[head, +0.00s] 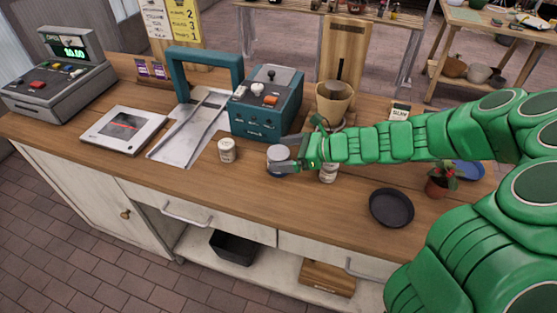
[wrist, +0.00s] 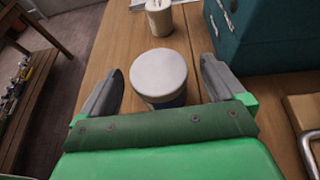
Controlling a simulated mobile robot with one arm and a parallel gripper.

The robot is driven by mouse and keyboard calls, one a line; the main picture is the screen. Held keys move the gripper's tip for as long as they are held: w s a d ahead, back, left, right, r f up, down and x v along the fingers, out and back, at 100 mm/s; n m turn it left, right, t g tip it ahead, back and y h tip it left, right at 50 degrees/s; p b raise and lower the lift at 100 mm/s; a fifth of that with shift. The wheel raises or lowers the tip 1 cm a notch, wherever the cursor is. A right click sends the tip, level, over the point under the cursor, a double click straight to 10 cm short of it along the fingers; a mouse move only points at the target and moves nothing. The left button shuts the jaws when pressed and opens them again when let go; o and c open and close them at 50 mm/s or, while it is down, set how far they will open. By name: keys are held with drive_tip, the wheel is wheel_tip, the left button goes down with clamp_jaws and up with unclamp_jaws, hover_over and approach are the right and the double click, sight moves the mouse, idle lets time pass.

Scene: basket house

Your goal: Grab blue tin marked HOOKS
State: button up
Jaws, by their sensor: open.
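The tin (head: 279,155) stands upright on the wooden counter, with a pale grey lid and a dark blue side; its label cannot be read. It also shows in the wrist view (wrist: 158,77), where the lid hides most of its side. My gripper (head: 284,153) is open, its grey fingers on either side of the tin. In the wrist view the fingers of my gripper (wrist: 161,70) flank the tin with small visible gaps.
A white tin (head: 227,150) stands to the left, and the teal machine (head: 266,103) is just behind. Another pale tin (head: 328,173) stands by my gripper on the right. A dark dish (head: 391,207) lies further right. The counter's front strip is clear.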

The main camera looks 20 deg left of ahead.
sight(280, 153)
drive_tip(key=shift+x, duration=1.8)
drive_tip(key=shift+s+r, duration=0.1)
drive_tip(key=shift+r, duration=0.05)
drive_tip(key=c, duration=1.1)
